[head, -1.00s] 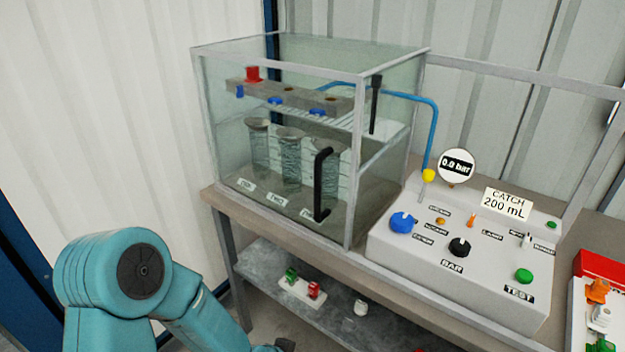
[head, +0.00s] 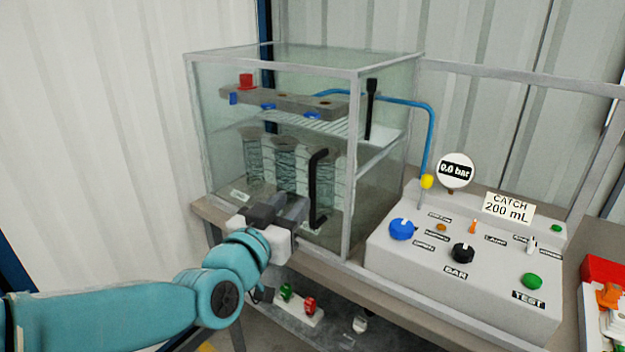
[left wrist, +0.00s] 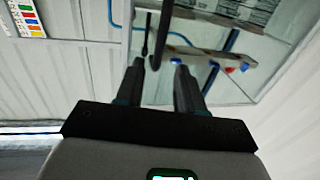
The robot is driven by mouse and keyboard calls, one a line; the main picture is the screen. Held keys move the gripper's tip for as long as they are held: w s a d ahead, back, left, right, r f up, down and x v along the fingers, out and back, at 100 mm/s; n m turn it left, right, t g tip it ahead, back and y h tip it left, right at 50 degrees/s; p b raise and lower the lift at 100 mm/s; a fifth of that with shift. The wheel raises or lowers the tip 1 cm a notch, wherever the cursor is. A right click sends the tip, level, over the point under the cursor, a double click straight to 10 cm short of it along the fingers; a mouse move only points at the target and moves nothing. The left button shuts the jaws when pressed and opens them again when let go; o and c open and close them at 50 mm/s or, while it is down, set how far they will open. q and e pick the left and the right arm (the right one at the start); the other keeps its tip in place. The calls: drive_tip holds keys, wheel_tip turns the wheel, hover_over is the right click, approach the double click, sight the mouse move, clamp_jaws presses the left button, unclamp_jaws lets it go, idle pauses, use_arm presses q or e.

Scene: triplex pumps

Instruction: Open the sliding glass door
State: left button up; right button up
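The glass case (head: 350,140) stands on the bench with a grey frame and clear panes. A black upright handle (head: 318,190) is on its front glass door (head: 225,150). My left gripper (head: 297,207) is just left of the handle's lower part, in front of the glass, and hides part of the case's lower front. In the left wrist view the gripper fingers (left wrist: 160,66) are apart with nothing between them. The dark handle (left wrist: 160,38) shows just beyond the fingertips; I cannot tell whether they touch it. My right gripper is not in view.
Several glass cylinders (head: 286,165) stand inside the case below a grey manifold (head: 285,104). A second black handle (head: 371,105) is at the case's right side. A control console (head: 465,265) with knobs stands close on the right. A lower shelf (head: 335,335) is underneath.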

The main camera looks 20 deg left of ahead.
sight(311, 182)
use_arm(q)
drive_tip(key=w, duration=0.3)
drive_tip(key=w+p, duration=0.1)
drive_tip(key=w, duration=0.2)
drive_tip(key=w+d, duration=0.1)
drive_tip(key=w, duration=0.3)
drive_tip(key=shift+d, duration=0.1)
clamp_jaws()
